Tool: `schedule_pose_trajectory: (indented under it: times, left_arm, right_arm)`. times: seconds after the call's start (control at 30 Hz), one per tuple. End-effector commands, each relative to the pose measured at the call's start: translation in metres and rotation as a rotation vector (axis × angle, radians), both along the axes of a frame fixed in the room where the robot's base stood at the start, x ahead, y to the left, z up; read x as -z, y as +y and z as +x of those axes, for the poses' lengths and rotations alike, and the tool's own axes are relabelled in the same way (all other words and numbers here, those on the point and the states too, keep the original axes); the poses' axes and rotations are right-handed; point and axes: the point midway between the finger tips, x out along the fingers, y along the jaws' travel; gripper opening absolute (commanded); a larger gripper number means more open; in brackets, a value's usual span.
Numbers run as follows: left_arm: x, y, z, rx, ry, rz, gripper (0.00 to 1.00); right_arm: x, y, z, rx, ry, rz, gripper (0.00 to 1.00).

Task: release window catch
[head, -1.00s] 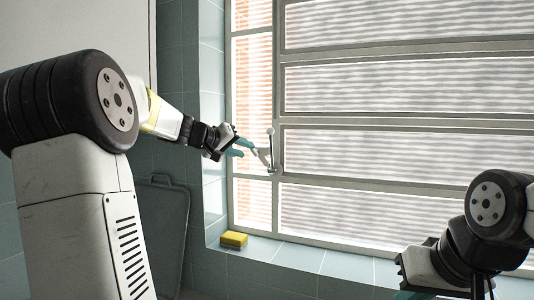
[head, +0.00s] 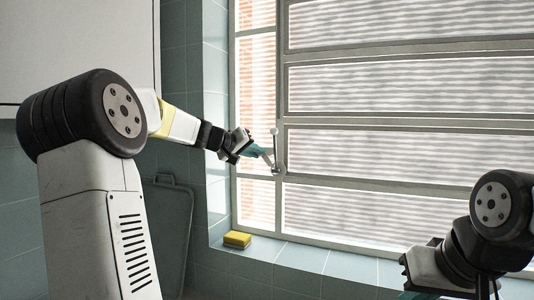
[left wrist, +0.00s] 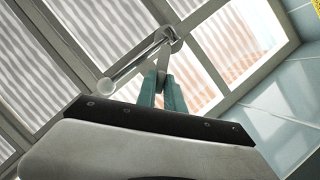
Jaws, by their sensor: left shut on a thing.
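The window catch (head: 276,152) is a slim metal lever with a round knob on top and its pivot low on the window's upright frame bar. In the left wrist view the catch (left wrist: 138,63) shows its knob at left, its pivot at top, and a flat metal tab running down from the pivot. My left gripper (head: 262,153) is at the catch, left of the bar. In the wrist view its teal fingers (left wrist: 162,88) are closed together on the flat tab. My right gripper (head: 410,295) is low at the right, its fingers mostly cut off by the picture's edge.
The window (head: 390,151) has wide frosted panes and horizontal bars. A yellow sponge (head: 237,239) lies on the tiled sill (head: 300,257) below the catch. A grey board-like item with a handle (head: 167,235) leans on the tiled wall at left. The sill right of the sponge is clear.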

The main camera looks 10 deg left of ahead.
Motion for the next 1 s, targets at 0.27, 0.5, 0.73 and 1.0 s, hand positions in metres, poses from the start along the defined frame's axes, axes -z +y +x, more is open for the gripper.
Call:
schedule_pose_trajectory:
  times: [0.27,0.5,0.73,1.0]
  left_arm:
    - [-0.0001,0.0001,-0.0002,-0.001,-0.009,0.049,0.0]
    - [-0.0012,-0.0018,-0.0005,0.001,-0.039,0.195,0.0]
    - [-0.0018,-0.003,-0.0007,0.002,-0.075,0.377,0.0]
    - [-0.0012,-0.0031,-0.0008,0.001,-0.108,0.556,0.0]
  right_arm:
    - [0.0,0.0,0.0,0.0,0.0,0.0,0.0]
    - [0.0,0.0,0.0,0.0,0.0,0.0,0.0]
    - [0.0,0.0,0.0,0.0,0.0,0.0,0.0]
    - [0.0,0.0,0.0,0.0,0.0,0.0,0.0]
